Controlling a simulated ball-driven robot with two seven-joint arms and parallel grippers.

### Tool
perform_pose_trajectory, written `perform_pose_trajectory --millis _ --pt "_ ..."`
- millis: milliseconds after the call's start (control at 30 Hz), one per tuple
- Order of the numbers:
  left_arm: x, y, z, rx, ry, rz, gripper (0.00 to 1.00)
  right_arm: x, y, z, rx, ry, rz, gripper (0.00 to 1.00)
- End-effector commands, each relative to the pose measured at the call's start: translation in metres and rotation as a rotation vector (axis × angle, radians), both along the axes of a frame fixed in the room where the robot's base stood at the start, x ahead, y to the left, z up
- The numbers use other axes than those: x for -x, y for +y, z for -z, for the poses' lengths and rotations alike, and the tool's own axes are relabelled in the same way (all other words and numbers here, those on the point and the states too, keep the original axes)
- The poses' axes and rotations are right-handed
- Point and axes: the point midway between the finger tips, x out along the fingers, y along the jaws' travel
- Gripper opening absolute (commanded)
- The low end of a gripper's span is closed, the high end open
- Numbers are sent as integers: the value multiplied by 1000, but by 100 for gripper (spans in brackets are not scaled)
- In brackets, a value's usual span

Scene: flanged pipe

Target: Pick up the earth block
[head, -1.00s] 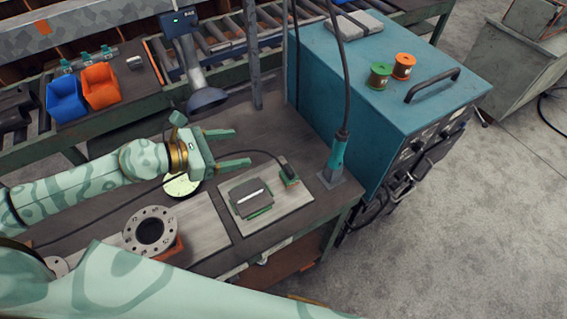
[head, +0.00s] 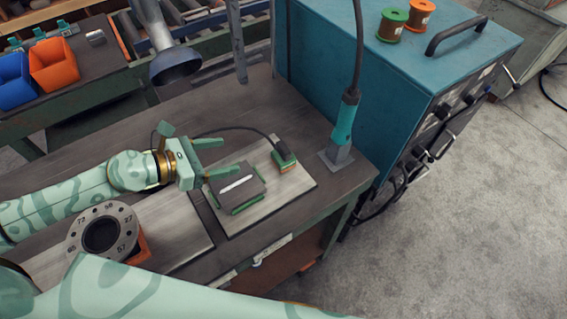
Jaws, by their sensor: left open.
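The earth block looks to be the small green block with a dark top (head: 284,160) and a black cable. It sits at the back right of a pale plate (head: 298,186) on the bench. My left gripper (head: 229,157) is open and empty. Its fingers point right, toward the block, with a clear gap between them and it. My right gripper is out of view.
A teal torch in a stand (head: 343,135) stands right of the block, beside a blue machine (head: 400,75). A round grey flange (head: 88,233) with numbers lies front left. A lamp-like hood (head: 174,65) hangs behind. The bench behind the gripper is clear.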

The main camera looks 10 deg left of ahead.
Motion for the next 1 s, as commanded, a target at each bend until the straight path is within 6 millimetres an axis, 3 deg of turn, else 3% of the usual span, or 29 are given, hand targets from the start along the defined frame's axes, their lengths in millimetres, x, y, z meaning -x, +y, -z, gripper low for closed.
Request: perform_pose_trajectory --millis 167,400,1000 --pt "-20 -22 5 5 -7 1 71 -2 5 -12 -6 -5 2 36" --pt "-55 -61 31 2 -2 1 71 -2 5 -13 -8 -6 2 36" --pt "-94 -113 63 1 0 1 71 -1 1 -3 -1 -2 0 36"
